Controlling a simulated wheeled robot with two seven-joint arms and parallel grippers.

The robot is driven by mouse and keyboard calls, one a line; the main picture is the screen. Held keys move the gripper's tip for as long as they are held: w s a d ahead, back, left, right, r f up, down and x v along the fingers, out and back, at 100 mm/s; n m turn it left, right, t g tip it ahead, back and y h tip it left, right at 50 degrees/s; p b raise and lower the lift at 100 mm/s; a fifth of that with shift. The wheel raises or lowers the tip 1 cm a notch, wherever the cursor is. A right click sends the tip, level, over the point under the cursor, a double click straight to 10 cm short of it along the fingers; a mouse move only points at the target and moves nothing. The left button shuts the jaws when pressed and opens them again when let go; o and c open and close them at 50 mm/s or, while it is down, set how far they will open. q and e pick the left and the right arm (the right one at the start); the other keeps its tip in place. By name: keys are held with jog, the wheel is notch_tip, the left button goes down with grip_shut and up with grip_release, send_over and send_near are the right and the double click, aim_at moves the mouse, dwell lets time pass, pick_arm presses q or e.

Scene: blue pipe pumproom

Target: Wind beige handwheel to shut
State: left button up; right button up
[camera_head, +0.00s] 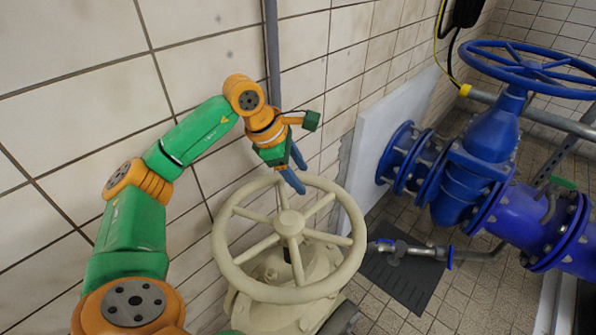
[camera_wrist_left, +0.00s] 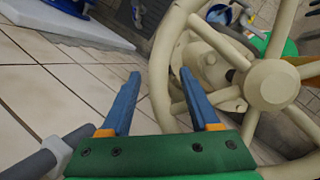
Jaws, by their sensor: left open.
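The beige handwheel (camera_head: 289,223) is a spoked wheel with a round hub, on a beige valve body in the middle of the head view. My left gripper (camera_head: 297,175) is above the wheel's far rim, its blue fingers pointing down toward it. In the left wrist view the wheel (camera_wrist_left: 272,85) fills the right side. My left gripper (camera_wrist_left: 158,85) is open there, and the near part of the rim shows between and beyond its fingers. I cannot tell whether a finger touches the rim. My right gripper is not in view.
A large blue valve with a blue handwheel (camera_head: 530,68) and blue pipes stands at the right. A tiled wall (camera_head: 75,75) with a vertical grey pipe (camera_head: 272,50) is close behind my left arm. A dark mat (camera_head: 405,278) lies on the tiled floor.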

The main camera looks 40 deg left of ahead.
pick_arm(q)
grip_shut()
dwell(1.3)
